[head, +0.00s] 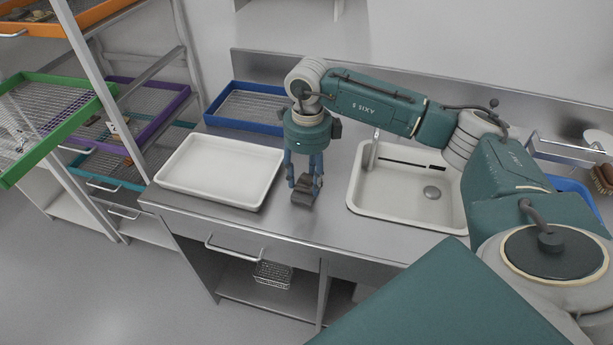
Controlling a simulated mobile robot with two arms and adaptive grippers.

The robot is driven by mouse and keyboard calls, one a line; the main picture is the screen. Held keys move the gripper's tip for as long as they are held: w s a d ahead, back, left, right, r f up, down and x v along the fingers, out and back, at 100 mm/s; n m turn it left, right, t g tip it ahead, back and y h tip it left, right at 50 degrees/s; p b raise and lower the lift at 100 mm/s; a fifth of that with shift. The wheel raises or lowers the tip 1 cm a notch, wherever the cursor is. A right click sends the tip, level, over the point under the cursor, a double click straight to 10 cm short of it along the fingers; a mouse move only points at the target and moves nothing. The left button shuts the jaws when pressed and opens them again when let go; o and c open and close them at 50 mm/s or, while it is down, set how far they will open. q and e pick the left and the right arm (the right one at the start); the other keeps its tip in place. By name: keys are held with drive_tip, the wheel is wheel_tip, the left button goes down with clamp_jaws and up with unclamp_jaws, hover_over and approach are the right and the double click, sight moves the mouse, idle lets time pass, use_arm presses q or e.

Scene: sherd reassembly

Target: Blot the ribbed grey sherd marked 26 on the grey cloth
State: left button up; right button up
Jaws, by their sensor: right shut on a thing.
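My right gripper (304,188) hangs fingers down over the steel counter, between the white tray and the sink. It is shut on a small dark grey-brown piece (302,199) at its fingertips. The piece looks like a sherd, but its ribs and any number are too small to make out, and the fingers hide part of it. I cannot tell whether it touches the counter. I cannot make out the grey cloth. My left gripper is not in view.
A shallow white tray (172,181) looks empty on the counter at left. A sink (384,202) with a tap (371,150) lies to the right. A blue mesh tray (246,124) stands behind. A rack at far left holds green (82,120) and purple (157,126) trays. A brush (603,178) is at far right.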

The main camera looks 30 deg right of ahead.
drive_tip(key=shift+f+b, duration=0.3)
drive_tip(key=shift+f, duration=0.05)
idle(0.6)
drive_tip(key=shift+f, duration=0.1)
idle(1.2)
drive_tip(key=shift+r+p, duration=2.1)
drive_tip(key=shift+r, duration=1.5)
